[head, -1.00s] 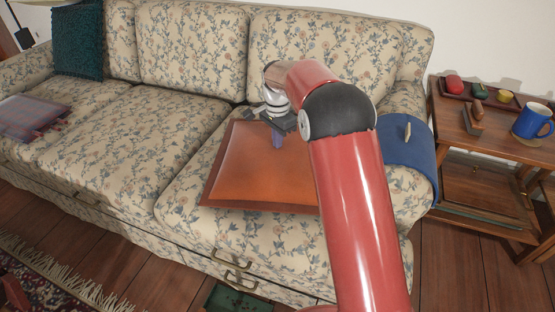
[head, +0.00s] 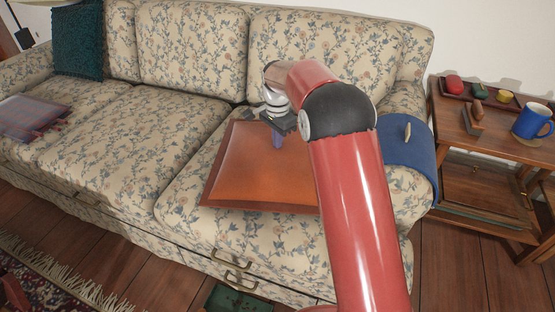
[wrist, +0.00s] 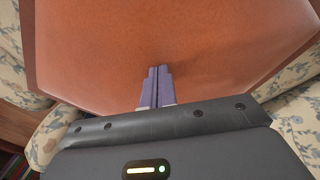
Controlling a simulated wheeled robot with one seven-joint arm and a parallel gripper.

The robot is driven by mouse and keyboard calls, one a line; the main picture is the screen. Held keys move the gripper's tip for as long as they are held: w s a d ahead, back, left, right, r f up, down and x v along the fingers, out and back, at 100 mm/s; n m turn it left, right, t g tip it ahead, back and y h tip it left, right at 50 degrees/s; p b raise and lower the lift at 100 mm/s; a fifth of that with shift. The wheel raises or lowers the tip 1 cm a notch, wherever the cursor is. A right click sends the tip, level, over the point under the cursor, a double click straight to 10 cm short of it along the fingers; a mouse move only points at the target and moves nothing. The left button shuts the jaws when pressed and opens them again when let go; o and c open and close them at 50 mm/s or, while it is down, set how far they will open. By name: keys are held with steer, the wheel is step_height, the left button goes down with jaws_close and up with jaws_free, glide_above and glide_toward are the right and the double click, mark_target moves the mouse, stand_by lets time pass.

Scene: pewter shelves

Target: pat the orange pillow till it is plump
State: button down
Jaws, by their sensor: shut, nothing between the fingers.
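The orange pillow (head: 255,170) lies on the right seat cushion of the flowered sofa, with a darker brown-red border. In the wrist view the pillow (wrist: 230,45) fills most of the upper picture, and its orange face looks smooth. My gripper (head: 277,142) points down over the pillow's far part. In the wrist view its purple fingers (wrist: 158,72) are together with nothing between them, tips at or just above the pillow's surface; I cannot tell whether they touch. My red arm hides the pillow's right side in the head view.
The flowered sofa (head: 125,140) has a blue cloth (head: 412,165) over its right arm. A plaid cloth (head: 32,117) and teal pillow (head: 78,42) are at the left. A wooden side table (head: 500,135) at right holds a blue mug (head: 533,121) and small items on a tray.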

steer(key=shift+f, duration=0.15)
stand_by(0.4)
steer(key=shift+f+b, duration=0.5)
steer(key=shift+f, duration=0.35)
steer(key=shift+s+f, duration=0.15)
steer(key=shift+f, duration=0.2)
steer(key=shift+r+p, duration=1.55)
steer(key=shift+r, duration=0.1)
steer(key=shift+r, duration=0.1)
